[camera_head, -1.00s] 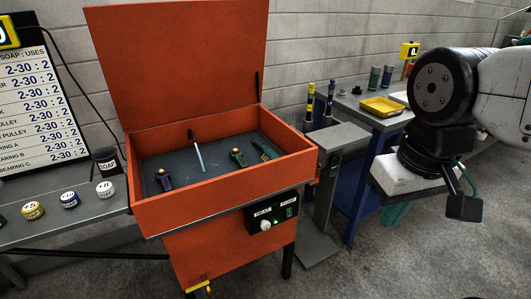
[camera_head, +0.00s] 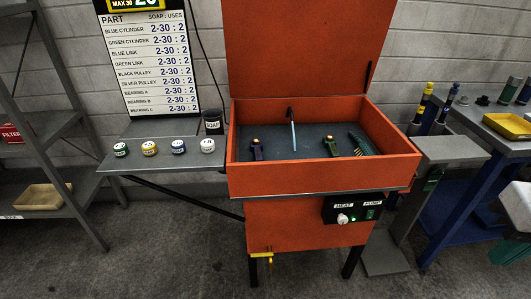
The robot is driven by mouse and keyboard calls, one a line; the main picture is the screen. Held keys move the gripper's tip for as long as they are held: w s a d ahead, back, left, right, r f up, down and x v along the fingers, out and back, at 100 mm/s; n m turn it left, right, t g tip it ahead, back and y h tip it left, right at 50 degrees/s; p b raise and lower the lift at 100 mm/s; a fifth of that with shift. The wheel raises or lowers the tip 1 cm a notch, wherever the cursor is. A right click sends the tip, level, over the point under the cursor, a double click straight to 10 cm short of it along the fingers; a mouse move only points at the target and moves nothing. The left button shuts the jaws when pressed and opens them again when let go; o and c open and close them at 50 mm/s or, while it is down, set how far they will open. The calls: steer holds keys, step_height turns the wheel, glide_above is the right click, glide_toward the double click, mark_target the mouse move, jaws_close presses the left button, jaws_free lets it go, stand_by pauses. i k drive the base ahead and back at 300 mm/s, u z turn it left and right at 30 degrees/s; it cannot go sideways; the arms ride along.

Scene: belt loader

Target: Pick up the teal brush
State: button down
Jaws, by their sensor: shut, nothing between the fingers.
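A teal-green brush (camera_head: 363,144) lies in the right part of the open orange washer's basin (camera_head: 325,180). It lies at a slant close to the right wall, with its bristles showing dark green. My gripper is out of view.
The raised lid (camera_head: 300,45) stands behind. A side shelf (camera_head: 155,158) at left holds several small tins and a soap cup (camera_head: 213,122). A grey stand (camera_head: 448,150) is at right.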

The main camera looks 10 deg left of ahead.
mark_target(364, 148)
steer(key=u, duration=0.25)
steer(key=i, duration=1.25)
steer(key=z, duration=0.35)
